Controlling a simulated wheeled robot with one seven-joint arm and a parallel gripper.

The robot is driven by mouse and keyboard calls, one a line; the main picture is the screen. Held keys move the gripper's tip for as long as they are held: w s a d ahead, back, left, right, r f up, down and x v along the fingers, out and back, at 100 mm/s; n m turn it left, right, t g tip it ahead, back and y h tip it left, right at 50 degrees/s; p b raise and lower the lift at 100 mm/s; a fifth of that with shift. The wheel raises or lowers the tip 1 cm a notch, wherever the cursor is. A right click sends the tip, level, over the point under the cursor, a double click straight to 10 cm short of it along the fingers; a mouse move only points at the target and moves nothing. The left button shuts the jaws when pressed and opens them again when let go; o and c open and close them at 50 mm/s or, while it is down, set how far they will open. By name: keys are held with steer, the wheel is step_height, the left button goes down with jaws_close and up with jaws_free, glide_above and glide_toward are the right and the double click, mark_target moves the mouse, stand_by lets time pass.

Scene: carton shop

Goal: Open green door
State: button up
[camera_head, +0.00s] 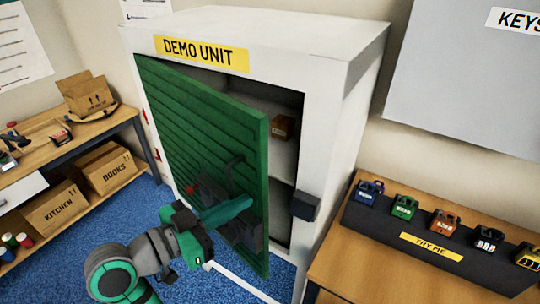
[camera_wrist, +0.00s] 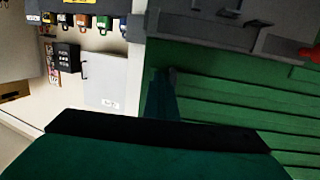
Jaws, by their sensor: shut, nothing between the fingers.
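The green slatted door (camera_head: 205,135) of the white DEMO UNIT cabinet (camera_head: 345,130) stands partly open. It is hinged at the left, with its right edge swung out from the frame. A dark lock fitting with a handle (camera_head: 235,165) sits on its outer face, partly hidden by my gripper. My gripper (camera_head: 248,201) is shut and empty, its teal fingers lying across the front of the door near the fitting; I cannot tell whether they touch. In the wrist view the door (camera_wrist: 235,110) fills the right side, with the grey fitting (camera_wrist: 230,25) at the top.
Inside the cabinet a small brown box (camera_head: 283,127) sits on a shelf. A dark latch block (camera_head: 305,205) is on the right frame. A wooden table (camera_head: 370,265) with several padlocks stands close at the right. A bench with cartons (camera_head: 105,170) stands at the left.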

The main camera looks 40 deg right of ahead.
steer(key=shift+t, duration=0.3)
steer(key=a, duration=0.2)
steer(key=a+r, duration=0.1)
steer(key=a, duration=0.1)
steer(key=shift+w+r, duration=0.2)
steer(key=shift+o, duration=0.2)
steer(key=shift+s, duration=0.1)
steer(key=shift+s+a+f, duration=0.1)
steer(key=shift+a, duration=0.05)
steer(key=w+a, duration=0.1)
steer(key=a, duration=1.1)
steer(key=shift+f, duration=0.15)
stand_by(0.5)
